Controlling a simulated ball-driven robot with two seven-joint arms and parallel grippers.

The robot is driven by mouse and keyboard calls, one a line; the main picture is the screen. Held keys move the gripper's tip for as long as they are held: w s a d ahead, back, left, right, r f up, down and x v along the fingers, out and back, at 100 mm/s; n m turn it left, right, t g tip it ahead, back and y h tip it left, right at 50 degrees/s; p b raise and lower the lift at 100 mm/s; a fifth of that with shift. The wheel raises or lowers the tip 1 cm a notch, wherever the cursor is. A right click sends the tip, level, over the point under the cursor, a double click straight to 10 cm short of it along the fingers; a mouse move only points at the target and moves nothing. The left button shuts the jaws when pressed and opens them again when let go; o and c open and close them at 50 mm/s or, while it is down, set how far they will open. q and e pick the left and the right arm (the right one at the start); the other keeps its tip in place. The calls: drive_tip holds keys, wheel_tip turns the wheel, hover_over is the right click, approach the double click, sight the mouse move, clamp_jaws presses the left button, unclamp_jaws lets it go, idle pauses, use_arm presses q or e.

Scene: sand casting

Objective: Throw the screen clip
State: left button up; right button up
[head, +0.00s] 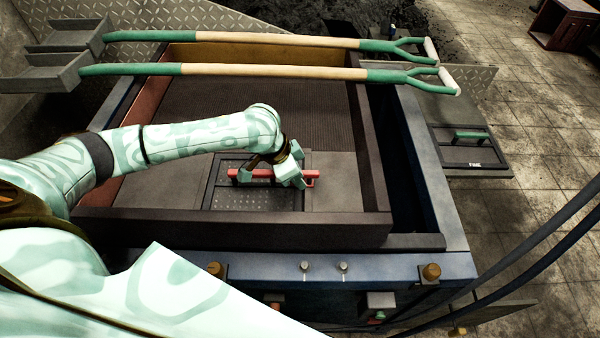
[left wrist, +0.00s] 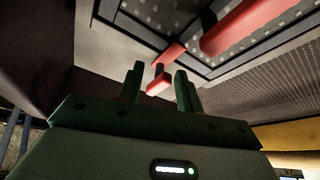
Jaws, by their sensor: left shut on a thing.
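A dark perforated screen (head: 245,197) in a frame lies on the floor of the large box, with a red bar (head: 262,173) across it. At the bar's right end is a small red clip (head: 315,181), partly hidden by my gripper. My left gripper (head: 296,181) reaches down over that end. In the left wrist view, its two fingers (left wrist: 160,86) are on either side of the red clip (left wrist: 159,82), shut on it. The thicker red bar (left wrist: 232,27) and the screen (left wrist: 262,30) lie beyond. My right gripper is not in view.
The box's walls (head: 235,229) rise around the screen. Two shovels (head: 270,71) with green and tan handles lie across its far side. A dark panel with a green handle (head: 471,135) is at the right. The box floor right of the screen is clear.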

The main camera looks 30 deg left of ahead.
use_arm(q)
drive_tip(key=shift+s+d+n+p, duration=0.2)
drive_tip(key=shift+d+n+p, duration=0.1)
drive_tip(key=shift+d+p, duration=0.3)
drive_tip(key=shift+c, duration=0.9)
drive_tip(key=shift+o, duration=0.6)
drive_tip(key=shift+d+n+p, duration=0.1)
drive_tip(key=shift+n+p, duration=0.2)
drive_tip(key=shift+p, duration=0.2)
drive_tip(key=shift+f, duration=0.1)
drive_tip(key=o, duration=1.1)
drive_tip(key=shift+d+r, duration=0.15)
drive_tip(key=shift+r, duration=0.1)
drive_tip(key=shift+w+a+f, duration=0.1)
drive_tip(key=shift+a, duration=0.2)
drive_tip(key=shift+r+p, duration=0.35)
drive_tip(key=p+v, duration=0.5)
drive_tip(key=p, duration=0.3)
drive_tip(key=shift+s+a+r, duration=0.1)
drive_tip(key=shift+s+r, duration=0.1)
